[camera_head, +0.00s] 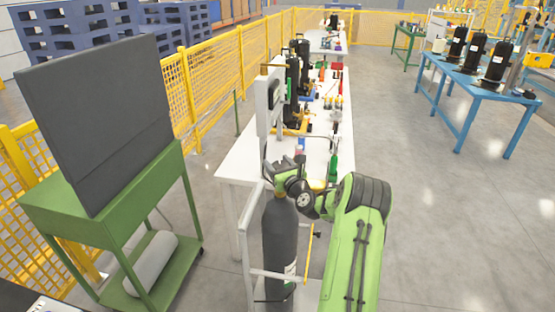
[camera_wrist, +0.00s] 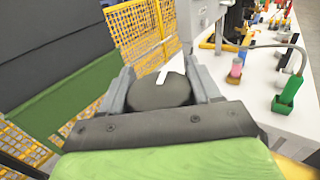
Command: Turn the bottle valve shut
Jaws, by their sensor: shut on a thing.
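The gas bottle (camera_head: 281,238) is dark grey and stands upright in a light grey frame at the near end of the white bench. My gripper (camera_head: 284,168) is at the top of the bottle in the head view, with my green arm reaching in from the right. In the wrist view my gripper (camera_wrist: 161,88) has its two grey fingers on either side of a round dark valve knob (camera_wrist: 158,95) with a white mark on top. The fingers are shut on the knob. In the head view the knob is mostly hidden by the gripper.
A green cart (camera_head: 112,225) with a dark upright panel (camera_head: 105,120) stands at the left. The white bench (camera_head: 240,165) holds compressors and small parts behind the bottle. A yellow mesh fence (camera_head: 215,75) runs behind. Floor at the right is clear up to a blue table (camera_head: 462,80).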

